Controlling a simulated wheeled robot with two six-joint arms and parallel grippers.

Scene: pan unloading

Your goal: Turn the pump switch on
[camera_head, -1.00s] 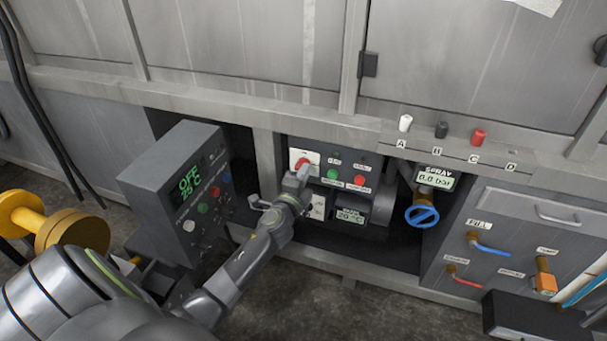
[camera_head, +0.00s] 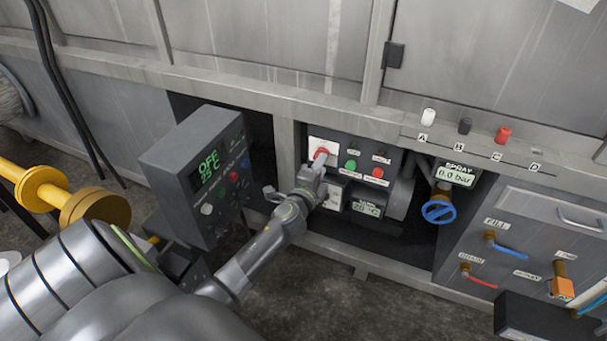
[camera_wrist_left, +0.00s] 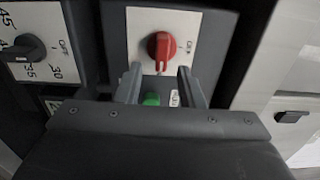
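A red rotary switch (camera_head: 322,152) sits on a white plate at the upper left of the dark control panel. I take it as the pump switch. My left gripper (camera_head: 319,163) is just in front of the switch. In the left wrist view its two fingers (camera_wrist_left: 160,72) are apart with nothing held, their tips just short of the knob. Whether they touch it I cannot tell.
A green button (camera_head: 350,165) and a red button (camera_head: 378,172) are right of the switch. A dial (camera_wrist_left: 25,47) is on a neighbouring plate. A grey box reading OFF (camera_head: 190,170) stands left of my arm. A blue valve wheel (camera_head: 438,212) is further right.

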